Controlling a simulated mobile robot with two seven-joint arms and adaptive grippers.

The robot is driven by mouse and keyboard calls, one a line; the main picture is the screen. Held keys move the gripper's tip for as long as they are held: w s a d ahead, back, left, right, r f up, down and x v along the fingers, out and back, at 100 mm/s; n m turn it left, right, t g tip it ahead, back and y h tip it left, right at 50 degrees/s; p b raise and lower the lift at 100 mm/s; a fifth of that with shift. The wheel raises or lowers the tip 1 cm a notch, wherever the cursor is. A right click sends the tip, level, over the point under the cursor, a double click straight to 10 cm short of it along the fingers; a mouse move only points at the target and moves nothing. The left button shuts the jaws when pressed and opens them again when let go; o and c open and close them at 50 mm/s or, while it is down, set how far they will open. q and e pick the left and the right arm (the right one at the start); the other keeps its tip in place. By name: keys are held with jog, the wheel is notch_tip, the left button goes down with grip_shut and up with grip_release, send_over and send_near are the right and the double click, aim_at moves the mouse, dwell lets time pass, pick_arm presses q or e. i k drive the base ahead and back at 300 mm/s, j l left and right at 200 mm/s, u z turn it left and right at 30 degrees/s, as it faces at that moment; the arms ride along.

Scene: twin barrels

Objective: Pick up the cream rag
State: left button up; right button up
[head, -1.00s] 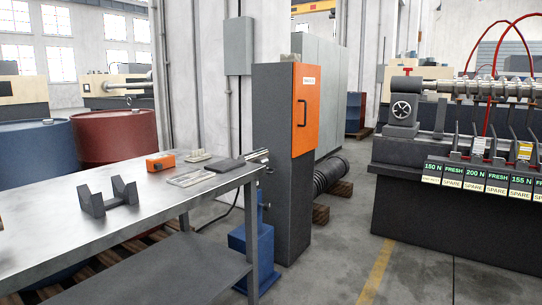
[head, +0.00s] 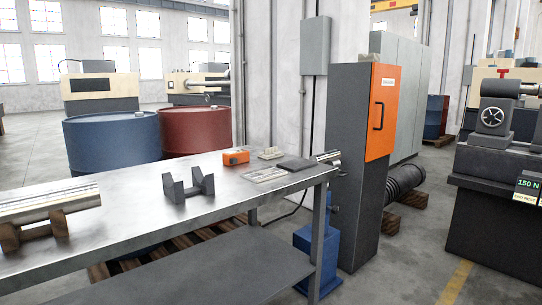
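I cannot make out a cream rag for certain. A small pale beige item (head: 269,153) lies at the back of the steel table (head: 130,215), beside an orange box (head: 236,156); it is too small to tell whether it is cloth. Neither of my grippers is in view.
On the table are a dark V-block (head: 188,186), a dark flat pad (head: 298,164) and a metal cylinder on wooden blocks (head: 45,205). Blue (head: 110,140) and red (head: 193,133) barrels stand behind. A grey-orange cabinet (head: 350,165) stands right of the table; open floor lies right of it.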

aim_at(270, 154)
jog(key=z, duration=0.8)
jog(key=i+l+z, duration=0.2)
jog(key=i+z, duration=0.6)
jog(key=i, duration=1.9)
jog(key=i+u, duration=0.1)
jog(key=i, duration=0.45)
jog(key=i+l+u, duration=0.1)
jog(key=i, duration=0.4)
jog(key=i+l+u, duration=0.1)
jog(key=i, duration=0.45)
jog(key=l+u, duration=0.1)
jog(key=u, duration=1.65)
jog(key=i+l, duration=0.05)
